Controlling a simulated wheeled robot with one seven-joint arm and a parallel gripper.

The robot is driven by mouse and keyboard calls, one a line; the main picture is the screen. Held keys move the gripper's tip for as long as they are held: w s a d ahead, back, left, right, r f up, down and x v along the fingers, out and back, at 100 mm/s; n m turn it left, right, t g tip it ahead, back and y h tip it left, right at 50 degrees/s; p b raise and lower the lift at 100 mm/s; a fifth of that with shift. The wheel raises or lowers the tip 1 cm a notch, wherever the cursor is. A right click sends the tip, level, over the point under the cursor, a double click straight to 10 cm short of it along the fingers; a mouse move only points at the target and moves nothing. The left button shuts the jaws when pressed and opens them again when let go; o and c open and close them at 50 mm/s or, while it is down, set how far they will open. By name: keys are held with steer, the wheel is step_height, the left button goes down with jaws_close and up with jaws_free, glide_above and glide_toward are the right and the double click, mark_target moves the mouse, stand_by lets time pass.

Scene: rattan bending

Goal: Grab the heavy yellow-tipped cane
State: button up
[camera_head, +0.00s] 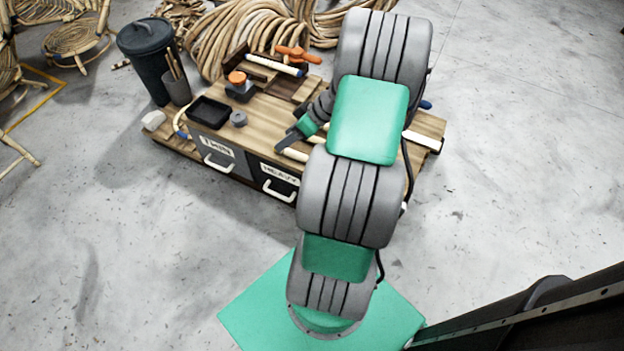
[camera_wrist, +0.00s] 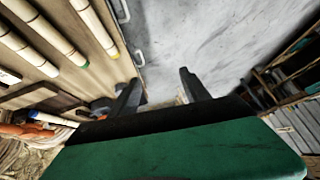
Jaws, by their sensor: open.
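The yellow-tipped cane (camera_wrist: 97,27) lies on the wooden bench at the upper left of the wrist view, its yellow end near the bench edge. In the head view my gripper (camera_head: 293,136) is over the bench above the drawer labelled HEAVY. My arm hides much of the canes there, and I cannot make out the yellow tip.
The bench (camera_head: 262,112) has drawers labelled THIN (camera_head: 217,158) and HEAVY (camera_head: 279,181). On it are a black tray (camera_head: 209,112), a grey cylinder (camera_head: 239,119) and an orange clamp (camera_head: 298,54). A dark bin (camera_head: 146,62) stands at left. The floor at right is clear.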

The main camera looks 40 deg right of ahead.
steer(key=s+d+f+t+b, duration=0.2)
steer(key=d+f, duration=0.1)
steer(key=f, duration=0.2)
steer(key=s+d+f+t+b, duration=0.1)
steer(key=s+d+f+t, duration=0.1)
steer(key=s+d+f, duration=0.1)
steer(key=s+d+f+t+b, duration=0.2)
steer(key=d+f, duration=0.3)
steer(key=f, duration=0.3)
steer(key=shift+s+h+b, duration=0.3)
steer(key=shift+b, duration=0.05)
steer(key=x, duration=0.2)
steer(key=b+x, duration=0.1)
steer(key=x, duration=0.2)
steer(key=b+x, duration=0.1)
steer(key=x, duration=0.1)
steer(key=shift+w+d, duration=0.2)
steer(key=shift+w, duration=0.1)
steer(key=shift+c, duration=0.2)
jaws_close()
